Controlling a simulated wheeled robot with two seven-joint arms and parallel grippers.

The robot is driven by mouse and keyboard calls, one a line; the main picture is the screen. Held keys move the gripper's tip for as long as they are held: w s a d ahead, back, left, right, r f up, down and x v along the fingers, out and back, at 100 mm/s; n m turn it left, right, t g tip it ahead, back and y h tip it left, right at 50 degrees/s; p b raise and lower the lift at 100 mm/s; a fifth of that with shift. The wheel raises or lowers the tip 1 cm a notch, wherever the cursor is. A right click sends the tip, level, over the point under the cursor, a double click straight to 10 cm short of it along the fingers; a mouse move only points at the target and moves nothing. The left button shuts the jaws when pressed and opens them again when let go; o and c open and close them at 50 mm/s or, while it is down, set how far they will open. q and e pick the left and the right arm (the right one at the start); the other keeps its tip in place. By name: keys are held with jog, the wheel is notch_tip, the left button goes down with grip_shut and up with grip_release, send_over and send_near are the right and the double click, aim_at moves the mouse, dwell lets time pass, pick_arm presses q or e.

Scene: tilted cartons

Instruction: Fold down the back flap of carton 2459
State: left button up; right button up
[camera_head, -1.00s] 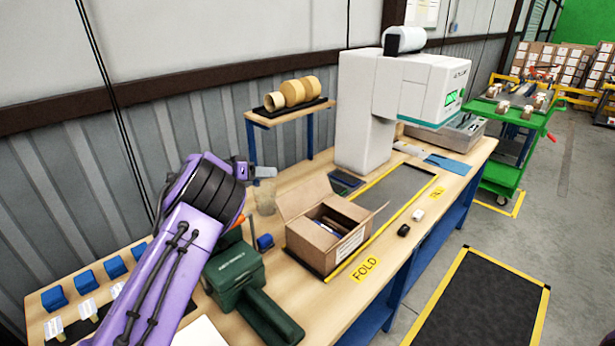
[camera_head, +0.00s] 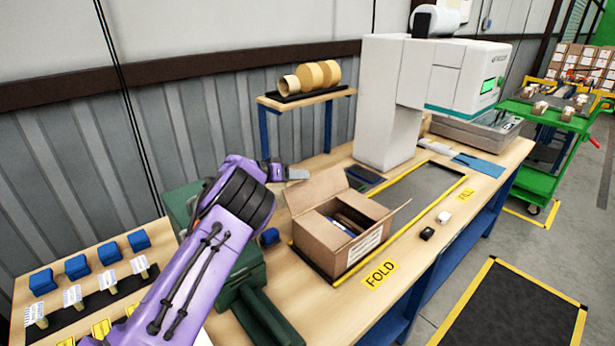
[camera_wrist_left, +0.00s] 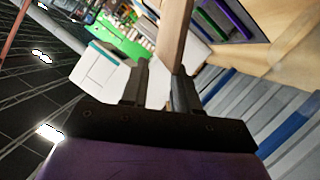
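The open carton (camera_head: 337,248) stands on a dark pad on the bench, with a white label on its near right side; I cannot read its number. Its back flap (camera_head: 317,190) stands up and leans outward. Another flap (camera_head: 393,217) sticks out at the right. Dark and brown contents show inside. My left gripper (camera_head: 280,172) is behind the carton, left of the back flap, partly hidden by my purple arm. In the left wrist view its fingers (camera_wrist_left: 160,66) are apart, and a brown cardboard edge (camera_wrist_left: 174,35) reaches close to the right fingertip. My right gripper is not in view.
A green machine (camera_head: 245,275) stands left of the carton. A white machine (camera_head: 390,110) stands behind to the right. A shelf with tape rolls (camera_head: 312,75) is at the back. The grey strip (camera_head: 420,185) is clear.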

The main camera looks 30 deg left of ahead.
aim_at(318, 188)
pick_arm(q)
jog(key=x, duration=0.4)
jog(key=shift+w, duration=0.1)
grip_shut()
dwell(1.3)
